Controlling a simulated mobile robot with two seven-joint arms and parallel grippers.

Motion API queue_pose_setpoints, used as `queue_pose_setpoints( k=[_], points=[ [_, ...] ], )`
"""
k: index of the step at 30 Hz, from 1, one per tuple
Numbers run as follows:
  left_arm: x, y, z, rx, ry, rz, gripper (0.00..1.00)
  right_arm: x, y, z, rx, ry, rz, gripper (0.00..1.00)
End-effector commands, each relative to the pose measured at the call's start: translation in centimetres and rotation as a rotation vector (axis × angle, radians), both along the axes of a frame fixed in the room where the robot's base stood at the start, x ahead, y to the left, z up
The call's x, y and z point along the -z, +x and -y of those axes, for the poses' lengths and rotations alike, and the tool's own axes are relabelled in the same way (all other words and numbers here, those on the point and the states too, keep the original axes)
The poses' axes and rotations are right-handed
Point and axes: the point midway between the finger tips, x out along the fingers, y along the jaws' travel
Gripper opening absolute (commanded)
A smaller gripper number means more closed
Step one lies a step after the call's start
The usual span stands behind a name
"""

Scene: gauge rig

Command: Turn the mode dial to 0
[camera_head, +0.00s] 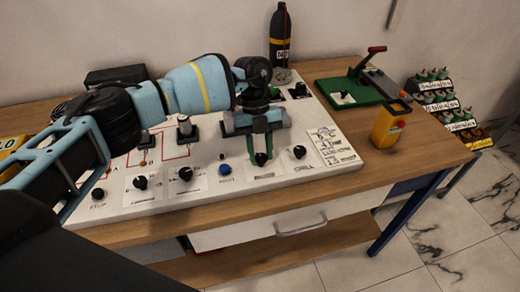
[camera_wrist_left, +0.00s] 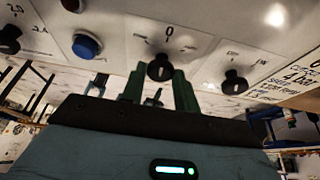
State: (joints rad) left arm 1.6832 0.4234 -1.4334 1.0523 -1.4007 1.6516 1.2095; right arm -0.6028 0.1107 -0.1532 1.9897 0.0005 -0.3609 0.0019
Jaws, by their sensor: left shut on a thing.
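A black dial (camera_head: 261,159) stands on the white panel (camera_head: 210,205), in the front row. In the left wrist view the dial (camera_wrist_left: 160,68) has a printed 0 just above it and smaller print to its left. I cannot read which mark its pointer meets. My left gripper (camera_head: 261,152) comes down from above with its green fingers shut on the dial. In the left wrist view the gripper (camera_wrist_left: 160,80) has one finger on each side of the dial. The fingers hide part of the label. My right gripper is in neither view.
A blue button (camera_head: 225,169) is left of the dial and another black knob (camera_head: 299,152) is right of it. Several switches and knobs fill the panel. A green lever base (camera_head: 345,92) and a yellow box (camera_head: 388,127) stand to the right, with bare table before them.

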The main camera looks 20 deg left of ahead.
Motion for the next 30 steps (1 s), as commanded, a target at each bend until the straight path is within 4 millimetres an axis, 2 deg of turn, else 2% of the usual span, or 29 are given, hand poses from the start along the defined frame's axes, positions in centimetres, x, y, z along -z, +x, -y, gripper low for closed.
queue_pose_setpoints(
  k=[7, 21, 22, 26, 30],
  points=[
    [-0.01, 0.04, 0.07, 0.067, 0.000, 0.001, 0.08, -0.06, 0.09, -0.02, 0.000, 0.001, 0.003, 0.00],
    [-0.04, 0.05, 0.08, 0.079, 0.000, 0.001, 0.08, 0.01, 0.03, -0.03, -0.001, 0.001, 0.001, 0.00],
    [-0.04, 0.05, 0.08, 0.079, 0.000, 0.001, 0.33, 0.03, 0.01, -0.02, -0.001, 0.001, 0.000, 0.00],
    [-0.04, 0.04, 0.08, 0.079, 0.000, 0.001, 0.50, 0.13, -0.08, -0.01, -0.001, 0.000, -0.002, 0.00],
    [-0.02, 0.04, 0.07, 0.078, 0.001, 0.001, 0.52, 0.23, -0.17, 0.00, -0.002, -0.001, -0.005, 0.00]
  ],
)
